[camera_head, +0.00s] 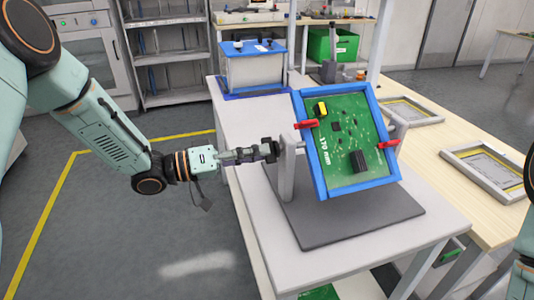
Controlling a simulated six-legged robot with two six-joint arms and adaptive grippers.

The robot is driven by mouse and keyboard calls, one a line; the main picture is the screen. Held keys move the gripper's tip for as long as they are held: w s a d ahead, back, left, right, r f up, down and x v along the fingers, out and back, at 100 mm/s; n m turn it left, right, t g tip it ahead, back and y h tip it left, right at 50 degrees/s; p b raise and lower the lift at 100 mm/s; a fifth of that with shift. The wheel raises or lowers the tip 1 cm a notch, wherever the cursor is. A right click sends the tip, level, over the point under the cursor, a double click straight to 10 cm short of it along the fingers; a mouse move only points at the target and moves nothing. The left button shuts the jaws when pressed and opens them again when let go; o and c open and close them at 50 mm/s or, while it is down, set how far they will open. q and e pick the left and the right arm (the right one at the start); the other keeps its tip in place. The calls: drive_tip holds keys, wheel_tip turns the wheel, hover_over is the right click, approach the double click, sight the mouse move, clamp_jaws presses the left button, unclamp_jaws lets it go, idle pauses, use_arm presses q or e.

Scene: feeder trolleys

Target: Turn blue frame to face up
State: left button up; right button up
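The blue frame (319,175) holds a green circuit board (338,168) with dark parts and a yellow part. It stands tilted in a grey stand, its board side turned toward me. The stand has a dark base plate (330,229) on a white table. Red clips (306,124) sit on both sides of the frame. My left gripper (271,150) is at the left post of the stand, beside the frame. Its fingers are small and dark here, and whether they grip the shaft there is unclear. My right arm shows only at the right edge; its gripper is out of view.
A blue and white box (252,67) stands at the back of the white table (235,146). Grey trays (487,169) lie on the wooden bench to the right. A green bin (333,45) is on the bench behind. Floor at left is open.

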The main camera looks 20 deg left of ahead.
use_arm(q)
drive_tip(key=shift+x, duration=1.45)
drive_tip(key=shift+a, duration=0.1)
drive_tip(key=shift+c, duration=0.2)
clamp_jaws()
